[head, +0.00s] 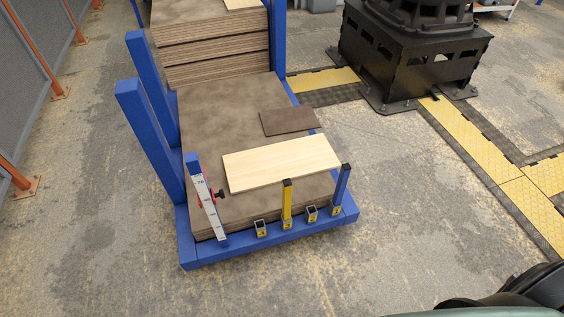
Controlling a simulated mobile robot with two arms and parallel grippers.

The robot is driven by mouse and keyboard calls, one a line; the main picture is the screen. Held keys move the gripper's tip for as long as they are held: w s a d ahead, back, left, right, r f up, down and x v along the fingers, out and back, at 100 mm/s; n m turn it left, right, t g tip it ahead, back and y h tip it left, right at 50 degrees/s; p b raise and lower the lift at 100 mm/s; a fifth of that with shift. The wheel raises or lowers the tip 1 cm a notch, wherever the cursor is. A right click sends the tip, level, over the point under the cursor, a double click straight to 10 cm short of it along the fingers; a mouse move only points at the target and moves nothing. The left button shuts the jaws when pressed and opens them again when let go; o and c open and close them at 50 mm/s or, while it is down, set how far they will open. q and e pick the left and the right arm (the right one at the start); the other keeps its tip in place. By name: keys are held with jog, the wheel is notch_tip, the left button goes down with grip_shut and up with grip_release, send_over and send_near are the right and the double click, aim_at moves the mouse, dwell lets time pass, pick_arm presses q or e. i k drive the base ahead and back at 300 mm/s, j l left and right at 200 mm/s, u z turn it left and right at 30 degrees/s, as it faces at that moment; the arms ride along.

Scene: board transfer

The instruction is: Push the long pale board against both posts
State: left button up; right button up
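The long pale board (280,161) lies flat on the brown sheet stack of the blue cart, slightly turned, with its right end reaching past the stack's right edge. Two posts stand upright at the cart's front edge: a yellow post (287,204) and a blue post (342,185). The tops of both posts appear close to the board's near long edge. I cannot tell whether the board touches either post. Neither of my grippers is in view.
A small dark brown board (289,121) lies behind the pale one, overhanging the right edge. A white scale (208,204) with a red-and-black clamp stands at the front left. Empty sockets (261,228) sit beside the posts. Tall blue uprights (147,140) line the left side.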

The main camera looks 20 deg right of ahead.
aim_at(281, 161)
jog(key=i+l+z, duration=0.15)
jog(key=l+z, duration=0.3)
jog(key=i+l+z, duration=0.25)
jog(key=l+z, duration=0.25)
jog(key=i+l+z, duration=0.25)
jog(key=z, duration=0.2)
jog(key=i+l+z, duration=0.25)
jog(key=z, duration=0.2)
jog(key=i+l+z, duration=0.2)
jog(key=i+z, duration=0.5)
jog(key=i, duration=0.2)
jog(key=i+u, duration=0.4)
jog(key=i+l+u, duration=0.15)
jog(key=i+u, duration=0.2)
jog(key=i+j+u, duration=0.1)
jog(key=u, duration=0.3)
jog(key=i+u, duration=0.3)
jog(key=u, duration=0.15)
jog(key=i+u, duration=0.25)
jog(key=u, duration=0.15)
jog(key=i+l+u, duration=0.15)
jog(key=u, duration=0.3)
jog(key=i+l+u, duration=0.2)
jog(key=u, duration=0.2)
jog(key=i+l+u, duration=0.15)
jog(key=u, duration=0.25)
jog(key=l, duration=0.1)
